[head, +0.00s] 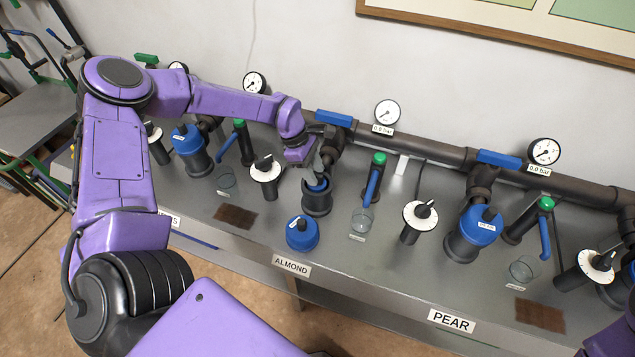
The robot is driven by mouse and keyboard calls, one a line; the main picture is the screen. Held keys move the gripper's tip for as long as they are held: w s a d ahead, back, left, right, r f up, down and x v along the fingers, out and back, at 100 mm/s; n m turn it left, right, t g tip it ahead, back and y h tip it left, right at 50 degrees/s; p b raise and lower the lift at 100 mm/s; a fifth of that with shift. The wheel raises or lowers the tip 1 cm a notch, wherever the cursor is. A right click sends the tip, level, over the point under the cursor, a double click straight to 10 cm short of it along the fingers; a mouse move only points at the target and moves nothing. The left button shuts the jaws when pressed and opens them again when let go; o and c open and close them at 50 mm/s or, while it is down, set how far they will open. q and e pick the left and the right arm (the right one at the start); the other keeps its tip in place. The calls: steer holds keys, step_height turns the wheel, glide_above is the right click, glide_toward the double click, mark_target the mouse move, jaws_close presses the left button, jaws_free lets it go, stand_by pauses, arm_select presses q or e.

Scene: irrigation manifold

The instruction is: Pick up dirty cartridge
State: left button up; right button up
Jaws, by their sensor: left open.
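My left arm reaches in from the left, and my left gripper (319,171) is over the open filter housing (317,204) at the ALMOND station. The jaws are open, with the fingertips at the housing's mouth. Something blue shows inside the mouth. I cannot tell clearly whether it is the dirty cartridge, because the gripper partly covers the opening. The blue housing cap (302,234) lies on the bench in front of the housing, apart from it. My right gripper is not in view.
A green-topped post with a blue lever (373,182) and a clear cup (361,221) stand right of the housing. A dial timer (265,170) stands left, with a brown mat (236,216) in front. Behind runs a dark pipe (430,153) with a blue handle (334,118).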

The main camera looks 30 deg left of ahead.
arm_select(q)
steer(key=shift+d+f, duration=0.3)
steer(key=shift+f, duration=0.05)
jaws_close()
